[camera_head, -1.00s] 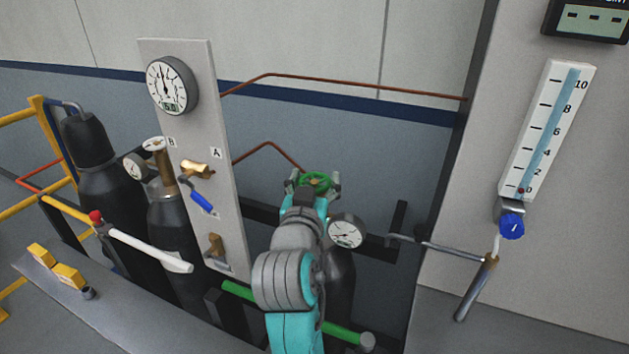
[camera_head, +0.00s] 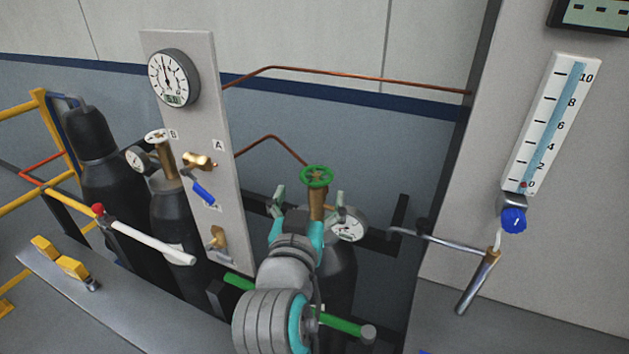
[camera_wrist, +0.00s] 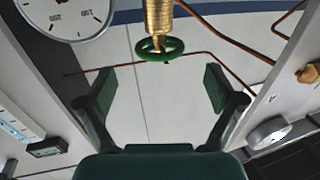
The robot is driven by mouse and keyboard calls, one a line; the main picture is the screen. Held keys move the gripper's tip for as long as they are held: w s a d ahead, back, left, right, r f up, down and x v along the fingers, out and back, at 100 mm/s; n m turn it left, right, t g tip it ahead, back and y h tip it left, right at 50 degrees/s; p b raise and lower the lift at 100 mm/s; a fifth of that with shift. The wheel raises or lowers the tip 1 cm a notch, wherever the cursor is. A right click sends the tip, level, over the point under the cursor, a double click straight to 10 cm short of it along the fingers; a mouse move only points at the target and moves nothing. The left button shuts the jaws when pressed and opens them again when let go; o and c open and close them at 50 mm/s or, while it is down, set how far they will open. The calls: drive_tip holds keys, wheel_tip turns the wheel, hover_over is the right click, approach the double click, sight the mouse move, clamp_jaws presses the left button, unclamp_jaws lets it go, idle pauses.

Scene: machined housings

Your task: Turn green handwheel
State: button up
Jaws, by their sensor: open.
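The green handwheel (camera_head: 317,177) sits on top of a brass valve stem (camera_head: 318,205) above a dark gas cylinder (camera_head: 338,275). My gripper (camera_head: 308,200) is open and empty, with its fingers below and to the sides of the wheel in the head view. In the wrist view, the handwheel (camera_wrist: 161,54) hangs inverted from the brass stem (camera_wrist: 159,18). It shows in the upper middle, beyond the two spread fingertips (camera_wrist: 160,82) and apart from both. My arm hides part of the cylinder.
A round gauge (camera_head: 347,223) stands close right of the valve; it also shows in the wrist view (camera_wrist: 68,14). A grey panel (camera_head: 185,125) with a gauge and brass valves stands left. A copper pipe (camera_head: 270,140) runs behind. A green bar (camera_head: 340,325) crosses in front.

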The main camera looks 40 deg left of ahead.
drive_tip(key=v, duration=0.5)
idle(0.6)
